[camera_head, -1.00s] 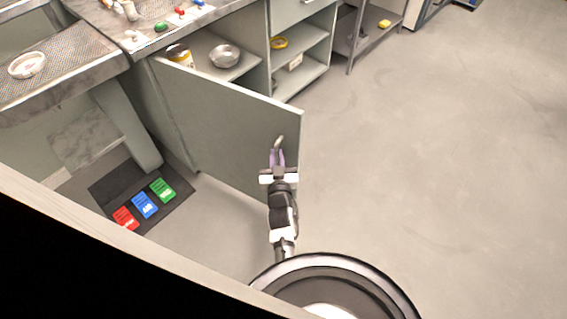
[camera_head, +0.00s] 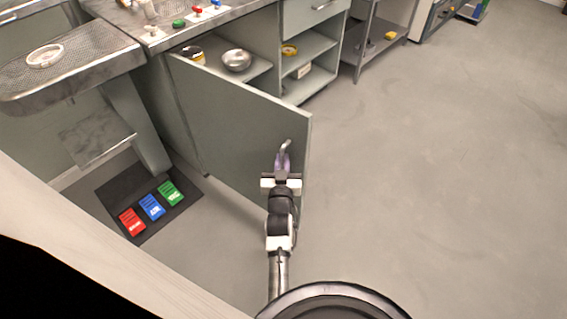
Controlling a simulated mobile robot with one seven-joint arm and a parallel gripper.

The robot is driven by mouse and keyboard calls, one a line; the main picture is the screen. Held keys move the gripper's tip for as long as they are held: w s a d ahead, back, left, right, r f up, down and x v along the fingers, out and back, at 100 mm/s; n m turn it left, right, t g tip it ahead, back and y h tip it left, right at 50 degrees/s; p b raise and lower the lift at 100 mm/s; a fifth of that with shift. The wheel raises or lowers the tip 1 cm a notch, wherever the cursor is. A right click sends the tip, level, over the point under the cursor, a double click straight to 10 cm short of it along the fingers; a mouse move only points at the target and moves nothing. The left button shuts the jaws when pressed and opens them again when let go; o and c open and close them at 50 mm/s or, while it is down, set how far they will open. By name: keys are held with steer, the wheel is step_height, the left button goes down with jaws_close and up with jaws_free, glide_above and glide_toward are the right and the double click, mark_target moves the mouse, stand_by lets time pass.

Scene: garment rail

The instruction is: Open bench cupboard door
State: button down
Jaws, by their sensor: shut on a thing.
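The bench cupboard door (camera_head: 228,130) is a grey-green panel standing wide open, swung out from the bench toward me. Its hinge side is at the left, under the bench top. Its handle (camera_head: 287,145) is a small metal bar near the free right edge. My gripper (camera_head: 283,161) is at the handle, with its fingers shut on it. The exact contact is small and hard to see. Behind the door, the open cupboard shows a shelf (camera_head: 263,68) with a metal bowl (camera_head: 236,60) and a yellow-and-black tin (camera_head: 194,54).
Red, blue and green pedals (camera_head: 151,206) lie on a dark mat on the floor left of the door. A perforated metal bench (camera_head: 75,69) stands at the upper left. A pale board edge (camera_head: 60,232) crosses the lower left. The floor (camera_head: 430,180) at right is clear.

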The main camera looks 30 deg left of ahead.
steer(key=shift+s+a+r, duration=0.1)
steer(key=shift+s+a, duration=0.05)
steer(key=shift+a, duration=0.15)
steer(key=c, duration=1.8)
jaws_free()
steer(key=shift+d, duration=0.25)
